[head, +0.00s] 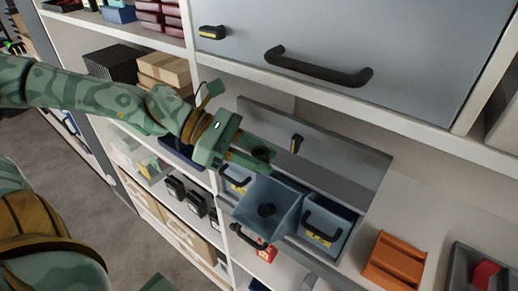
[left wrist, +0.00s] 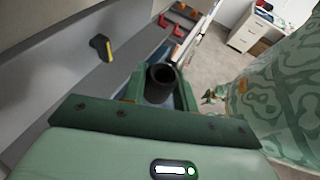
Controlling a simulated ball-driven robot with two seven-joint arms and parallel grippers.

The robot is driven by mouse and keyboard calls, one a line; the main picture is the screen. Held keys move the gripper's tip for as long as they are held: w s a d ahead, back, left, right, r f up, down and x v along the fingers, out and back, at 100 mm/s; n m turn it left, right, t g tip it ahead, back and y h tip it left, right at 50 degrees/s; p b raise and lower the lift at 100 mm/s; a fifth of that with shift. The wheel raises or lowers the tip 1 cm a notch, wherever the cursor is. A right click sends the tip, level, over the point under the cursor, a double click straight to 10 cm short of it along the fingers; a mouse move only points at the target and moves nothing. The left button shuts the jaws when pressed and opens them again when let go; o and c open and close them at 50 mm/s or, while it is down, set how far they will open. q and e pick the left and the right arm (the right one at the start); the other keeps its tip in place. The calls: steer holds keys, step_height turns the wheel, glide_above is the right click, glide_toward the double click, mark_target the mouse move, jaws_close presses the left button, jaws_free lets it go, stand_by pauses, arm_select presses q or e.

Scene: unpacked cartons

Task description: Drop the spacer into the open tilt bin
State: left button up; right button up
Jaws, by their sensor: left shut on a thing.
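My left gripper (head: 248,158) is shut on the spacer (head: 261,153), a short black tube. My right gripper is not in view.
Neighbouring bins with black handles (head: 323,232) flank the open one. A grey back panel (head: 335,150) with a black-and-yellow latch (head: 296,143) rises behind. A cabinet door (head: 350,50) hangs above.

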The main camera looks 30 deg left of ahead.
arm_select(q)
steer(key=o, duration=1)
steer(key=shift+f, duration=0.1)
steer(key=shift+a+r+p, duration=0.25)
steer(key=shift+p, duration=0.05)
steer(key=p+v, duration=0.5)
steer(key=shift+r+p, duration=0.25)
steer(key=shift+p, duration=0.1)
steer(key=b, duration=0.1)
glide_toward(253, 151)
steer(key=s+a, duration=0.1)
steer(key=a, duration=0.3)
steer(key=shift+s+a+r, duration=0.3)
steer(key=shift+s+r, duration=0.05)
steer(key=shift+r, duration=0.1)
